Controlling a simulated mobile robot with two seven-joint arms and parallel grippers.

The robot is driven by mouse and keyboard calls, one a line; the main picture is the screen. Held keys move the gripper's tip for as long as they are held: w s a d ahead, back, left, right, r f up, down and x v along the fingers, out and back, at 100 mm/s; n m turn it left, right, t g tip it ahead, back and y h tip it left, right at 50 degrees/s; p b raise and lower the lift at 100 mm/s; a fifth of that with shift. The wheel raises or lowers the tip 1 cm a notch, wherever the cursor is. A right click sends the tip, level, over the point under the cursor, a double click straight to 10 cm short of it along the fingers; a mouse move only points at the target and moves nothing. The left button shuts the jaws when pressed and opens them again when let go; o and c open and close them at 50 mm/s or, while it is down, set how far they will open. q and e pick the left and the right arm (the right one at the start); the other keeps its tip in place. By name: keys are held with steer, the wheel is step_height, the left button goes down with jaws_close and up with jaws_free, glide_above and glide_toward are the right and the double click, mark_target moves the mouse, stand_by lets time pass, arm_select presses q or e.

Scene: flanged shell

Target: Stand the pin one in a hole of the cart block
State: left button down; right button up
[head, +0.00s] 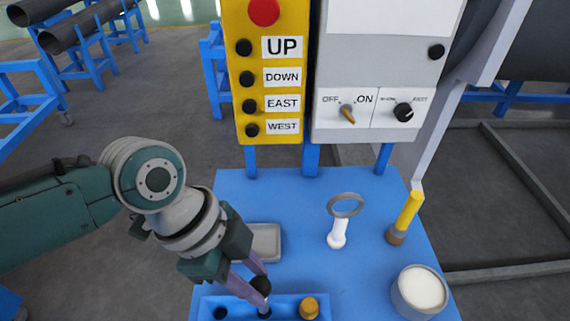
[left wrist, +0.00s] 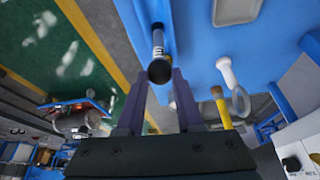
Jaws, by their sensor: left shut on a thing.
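My left gripper (head: 259,286) is shut on a pin with a dark round head (head: 260,284) and a pale metal shaft. In the left wrist view the pin's dark head (left wrist: 159,71) shows between the fingertips (left wrist: 159,82), with its shaft pointing away from the camera. The blue cart block (head: 286,302) lies at the bottom edge of the head view. The shaft's lower end is at the block's middle hole; I cannot tell whether it is inside it. A dark hole (head: 220,313) shows at the left. A brass-coloured piece (head: 309,307) sits at the block's right. My right gripper is not in view.
A control panel (head: 378,70) stands behind. The cart's middle is clear.

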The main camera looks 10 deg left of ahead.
arm_select(q)
steer(key=shift+f+b, duration=1.8)
steer(key=shift+f, duration=0.1)
steer(key=shift+c, duration=2.4)
jaws_free()
steer(key=p+v, duration=0.1)
steer(key=v, duration=0.9)
steer(key=shift+s+f, duration=0.1)
steer(key=s+d+n+t, duration=0.1)
steer(key=s+d+n, duration=0.2)
steer(key=s+n, duration=0.2)
steer(key=s+a+r+n+t+y+p, duration=0.15)
steer(key=s+a+r+n+y, duration=0.3)
steer(key=s+a+n, duration=0.45)
step_height(320, 180, up, 31)
steer(key=w+d+p, duration=0.1)
steer(key=w+p, duration=0.1)
steer(key=p, duration=2.8)
steer(key=shift+w, duration=0.25)
